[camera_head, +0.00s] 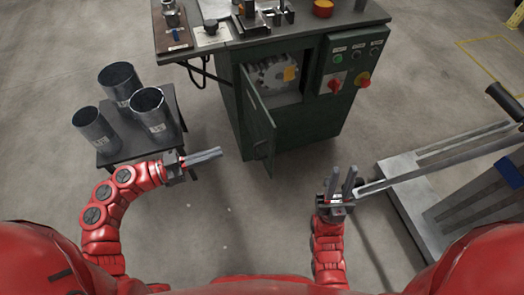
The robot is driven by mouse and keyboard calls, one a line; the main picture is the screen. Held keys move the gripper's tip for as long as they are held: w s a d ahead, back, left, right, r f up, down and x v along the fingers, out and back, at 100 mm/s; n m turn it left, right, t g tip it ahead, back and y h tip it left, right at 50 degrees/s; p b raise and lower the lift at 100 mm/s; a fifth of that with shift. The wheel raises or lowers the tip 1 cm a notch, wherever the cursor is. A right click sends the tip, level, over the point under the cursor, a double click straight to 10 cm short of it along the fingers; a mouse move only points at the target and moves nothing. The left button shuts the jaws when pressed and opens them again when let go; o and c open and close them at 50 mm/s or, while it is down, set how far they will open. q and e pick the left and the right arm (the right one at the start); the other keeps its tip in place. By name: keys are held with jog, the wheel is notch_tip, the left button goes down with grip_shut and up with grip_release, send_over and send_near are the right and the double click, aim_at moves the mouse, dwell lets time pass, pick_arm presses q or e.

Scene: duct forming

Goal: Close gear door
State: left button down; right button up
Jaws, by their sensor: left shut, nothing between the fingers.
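The gear door (258,125) is a dark green panel on the front of the green machine cabinet (312,122). It stands open, swung out toward me from the left side of the opening. Inside the opening a grey gear housing (272,73) with a yellow label shows. My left gripper (219,153) is shut and empty, to the left of the door's lower end and apart from it. My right gripper (343,170) is open and empty, its fingers pointing up the picture, to the right of the door and well apart from it.
A small dark table (128,153) with several dark metal cylinders (119,82) stands at the left, beside my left arm. A grey wheeled frame (415,195) with a long handle fills the right side. The cabinet's control panel (350,65) has buttons and red knobs. Floor before the door is clear.

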aim_at(271, 134)
pick_arm(q)
jog(key=b+x, duration=0.3)
jog(key=x, duration=1)
jog(key=shift+d, duration=0.2)
jog(key=shift+w+d, duration=0.2)
jog(key=shift+d, duration=0.05)
jog(key=shift+r, duration=0.1)
